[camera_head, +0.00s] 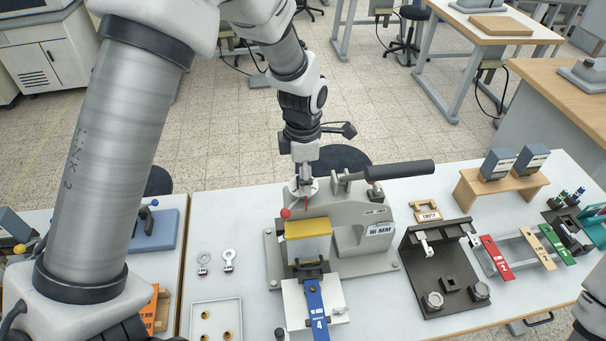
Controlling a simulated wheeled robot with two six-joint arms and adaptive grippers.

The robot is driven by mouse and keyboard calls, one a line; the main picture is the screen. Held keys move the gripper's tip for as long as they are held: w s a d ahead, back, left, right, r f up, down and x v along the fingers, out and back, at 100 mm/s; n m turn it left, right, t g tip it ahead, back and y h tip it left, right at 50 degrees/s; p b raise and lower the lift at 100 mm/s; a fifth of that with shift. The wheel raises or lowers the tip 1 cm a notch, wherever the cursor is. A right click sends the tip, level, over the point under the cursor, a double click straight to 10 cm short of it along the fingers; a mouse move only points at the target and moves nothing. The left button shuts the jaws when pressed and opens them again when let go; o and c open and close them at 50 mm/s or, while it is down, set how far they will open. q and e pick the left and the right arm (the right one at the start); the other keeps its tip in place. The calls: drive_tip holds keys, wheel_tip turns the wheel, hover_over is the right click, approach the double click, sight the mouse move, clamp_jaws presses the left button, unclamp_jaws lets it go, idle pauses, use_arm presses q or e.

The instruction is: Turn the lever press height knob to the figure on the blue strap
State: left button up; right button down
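The grey lever press (345,235) stands on the middle of the table, with a black lever handle (400,170) reaching right and a "16 MM" label on its side. Its height knob, seen as a pale round dial (293,189) with a red mark, is on top at the back left. My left gripper (305,187) points straight down at the knob and covers much of it; whether its fingers close on the knob is too small to tell. The blue strap (314,295) lies at the press front, bearing the figure 4. My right gripper is out of view.
A yellow block (307,228) sits on the press front. A black fixture (440,270) and red (496,258), tan and green straps on a rack stand at right. A white tray (217,303) and two small metal tags lie left. My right arm shows at the lower right edge.

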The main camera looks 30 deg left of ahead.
use_arm(q)
wheel_tip(320, 180, up, 12)
idle(0.4)
drive_tip(key=shift+w, duration=0.1)
